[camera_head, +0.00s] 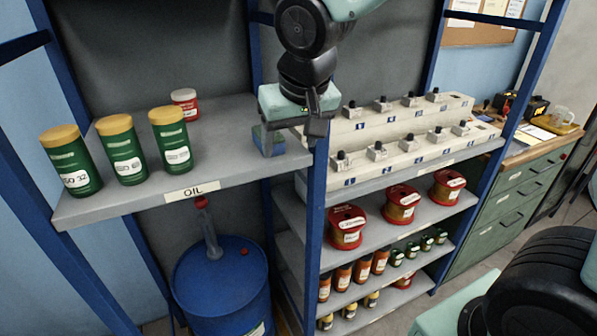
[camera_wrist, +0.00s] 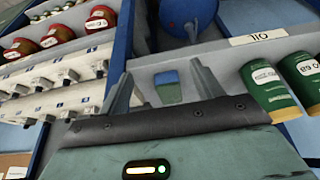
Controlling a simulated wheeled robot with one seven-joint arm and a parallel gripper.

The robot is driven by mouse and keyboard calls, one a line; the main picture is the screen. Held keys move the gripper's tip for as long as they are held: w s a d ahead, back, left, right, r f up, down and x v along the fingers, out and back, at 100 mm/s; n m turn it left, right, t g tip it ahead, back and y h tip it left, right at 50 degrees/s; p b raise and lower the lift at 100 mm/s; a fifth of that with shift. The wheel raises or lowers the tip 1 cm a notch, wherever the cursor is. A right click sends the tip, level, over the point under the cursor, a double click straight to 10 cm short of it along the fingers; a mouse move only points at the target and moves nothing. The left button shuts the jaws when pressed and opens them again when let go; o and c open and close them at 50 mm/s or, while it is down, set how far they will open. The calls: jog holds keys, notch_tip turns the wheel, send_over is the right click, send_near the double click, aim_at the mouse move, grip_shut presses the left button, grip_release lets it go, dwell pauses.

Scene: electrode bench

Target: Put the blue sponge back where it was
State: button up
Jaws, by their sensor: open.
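The blue sponge (camera_head: 260,138) is a small block with blue and greenish faces, standing on the right end of the grey OIL shelf (camera_head: 228,172). My gripper (camera_head: 291,142) is over that end of the shelf, and its body and fingers partly cover the sponge in the head view. In the wrist view the sponge (camera_wrist: 168,88) shows between the two spread fingers of my gripper (camera_wrist: 160,75). The fingers are open and hold nothing. I cannot tell whether a finger touches the sponge.
Several green oil cans (camera_head: 122,149) and a red jar (camera_head: 184,103) stand on the shelf to the left. A blue upright (camera_head: 315,190) separates it from white stepped racks (camera_head: 385,150) on the right. A blue drum (camera_head: 222,285) is below. The shelf between cans and sponge is clear.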

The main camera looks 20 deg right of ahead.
jog(key=s+a+f+n+g, duration=0.1)
jog(key=s+a+f+n, duration=0.1)
jog(key=s, duration=0.5)
jog(key=s+a+f+n+g+b, duration=0.1)
jog(key=s+a+f+n+g, duration=0.1)
jog(key=s+f, duration=0.3)
jog(key=s+a+f+n+g+b, duration=0.1)
jog(key=s+a+f+n, duration=0.1)
jog(key=s, duration=0.7)
jog(key=shift+f+n+y, duration=0.3)
jog(key=shift+f+n, duration=0.45)
jog(key=shift+n, duration=0.15)
